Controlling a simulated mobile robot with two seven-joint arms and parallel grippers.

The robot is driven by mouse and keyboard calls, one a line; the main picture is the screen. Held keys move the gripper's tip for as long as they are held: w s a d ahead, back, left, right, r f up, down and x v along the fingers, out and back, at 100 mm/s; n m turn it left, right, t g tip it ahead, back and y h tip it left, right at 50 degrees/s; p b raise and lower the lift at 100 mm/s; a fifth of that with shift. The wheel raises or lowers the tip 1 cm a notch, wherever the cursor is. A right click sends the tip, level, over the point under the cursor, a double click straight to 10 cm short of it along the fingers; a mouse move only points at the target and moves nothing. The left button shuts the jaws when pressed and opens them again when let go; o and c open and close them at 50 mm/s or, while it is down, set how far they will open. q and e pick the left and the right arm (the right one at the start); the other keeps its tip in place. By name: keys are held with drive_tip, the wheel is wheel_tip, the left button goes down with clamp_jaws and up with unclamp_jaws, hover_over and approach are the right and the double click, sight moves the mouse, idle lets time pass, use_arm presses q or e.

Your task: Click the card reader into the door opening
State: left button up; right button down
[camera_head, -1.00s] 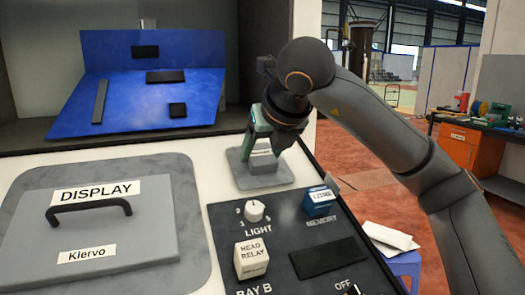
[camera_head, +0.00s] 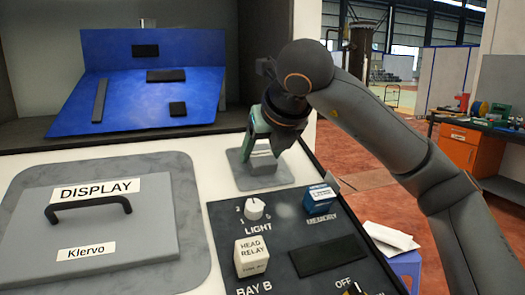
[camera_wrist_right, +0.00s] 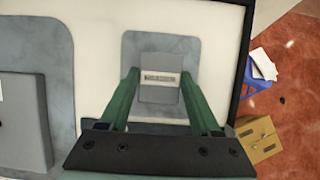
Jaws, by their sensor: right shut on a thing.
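My right gripper (camera_head: 264,146) reaches down from the right over a grey pad (camera_head: 243,184) on the white top. Its green fingers are shut on a small grey block (camera_head: 262,161), which appears to be the card reader. In the right wrist view the block (camera_wrist_right: 160,68) sits between the fingertips (camera_wrist_right: 159,88) with a pale label too small to read. I cannot tell whether the block touches the pad. The blue panel (camera_head: 150,106) at the back left has several dark patches; I cannot tell which is the door opening. My left gripper is not in view.
A grey lid marked DISPLAY (camera_head: 90,220) with a black handle lies at left. A dark console (camera_head: 300,235) in front carries a white knob (camera_head: 254,208), a blue block (camera_head: 320,199) and a white HEAD RELAY block (camera_head: 251,256). Blue stool and orange cabinet stand right.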

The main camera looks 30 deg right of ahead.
unclamp_jaws()
idle(0.3)
idle(0.5)
drive_tip(key=p+v, duration=0.1)
drive_tip(key=v, duration=0.5)
idle(0.9)
idle(0.5)
